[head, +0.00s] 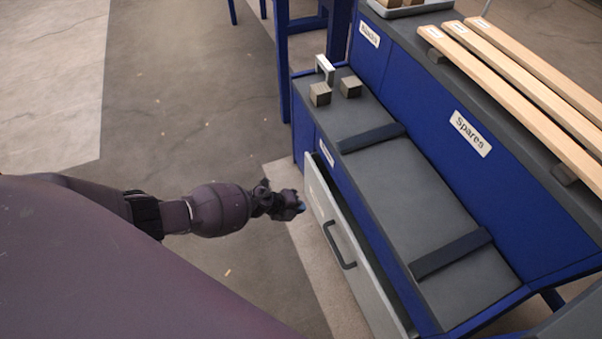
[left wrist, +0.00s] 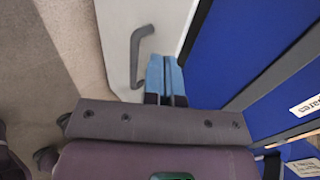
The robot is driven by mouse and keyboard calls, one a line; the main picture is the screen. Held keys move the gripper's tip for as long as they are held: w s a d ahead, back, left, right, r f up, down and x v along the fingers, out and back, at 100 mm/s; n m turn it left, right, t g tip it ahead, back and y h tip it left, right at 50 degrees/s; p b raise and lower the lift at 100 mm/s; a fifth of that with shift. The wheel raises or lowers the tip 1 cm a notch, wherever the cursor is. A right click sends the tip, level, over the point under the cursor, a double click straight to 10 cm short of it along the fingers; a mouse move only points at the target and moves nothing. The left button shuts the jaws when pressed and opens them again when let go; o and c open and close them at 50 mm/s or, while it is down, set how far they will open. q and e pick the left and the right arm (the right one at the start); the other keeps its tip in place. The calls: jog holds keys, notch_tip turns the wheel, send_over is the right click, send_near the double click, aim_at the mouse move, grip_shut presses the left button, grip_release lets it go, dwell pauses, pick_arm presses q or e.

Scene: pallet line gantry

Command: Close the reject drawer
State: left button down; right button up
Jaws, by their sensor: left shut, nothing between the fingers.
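The reject drawer (head: 325,213) is a light grey front with a dark bar handle (head: 340,247), low on the blue cabinet. It stands partly pulled out, with a dark gap behind its front. My left gripper (head: 299,207) is just in front of the drawer's far end, beyond the handle. Its blue fingertips (left wrist: 167,75) are shut and empty in the left wrist view, beside the handle (left wrist: 138,52) and over the drawer front (left wrist: 115,22). I cannot tell whether they touch it. The drawer's inside is mostly hidden. My right gripper is not in view.
The blue cabinet (head: 308,142) has a grey top with two dark strips and two small blocks (head: 320,94) near its far end. Wooden planks (head: 530,88) lie on the higher shelf by the "Spares" label (head: 470,134). The floor left of the drawer is clear.

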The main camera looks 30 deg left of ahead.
aim_at(330, 204)
pick_arm(q)
jog(key=b+x, duration=0.1)
jog(key=x, duration=0.2)
jog(key=b+x, duration=0.1)
jog(key=x, duration=0.2)
jog(key=r+b+x, duration=0.1)
jog(key=x, duration=0.2)
jog(key=shift+w+d, duration=0.35)
jog(key=shift+w, duration=0.1)
jog(key=shift+w+d+r+b, duration=0.1)
jog(key=shift+w+d+b, duration=0.25)
jog(key=shift+w, duration=0.15)
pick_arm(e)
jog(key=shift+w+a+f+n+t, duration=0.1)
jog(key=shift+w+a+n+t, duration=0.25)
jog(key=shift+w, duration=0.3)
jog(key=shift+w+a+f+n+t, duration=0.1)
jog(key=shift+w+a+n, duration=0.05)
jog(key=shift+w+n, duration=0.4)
pick_arm(q)
jog(key=shift+w+d, duration=0.25)
jog(key=shift+w, duration=0.05)
jog(key=w+d, duration=0.2)
jog(key=shift+w, duration=0.25)
jog(key=shift+w+d, duration=0.25)
jog(key=shift+w+r+b, duration=0.2)
jog(key=shift+b, duration=0.1)
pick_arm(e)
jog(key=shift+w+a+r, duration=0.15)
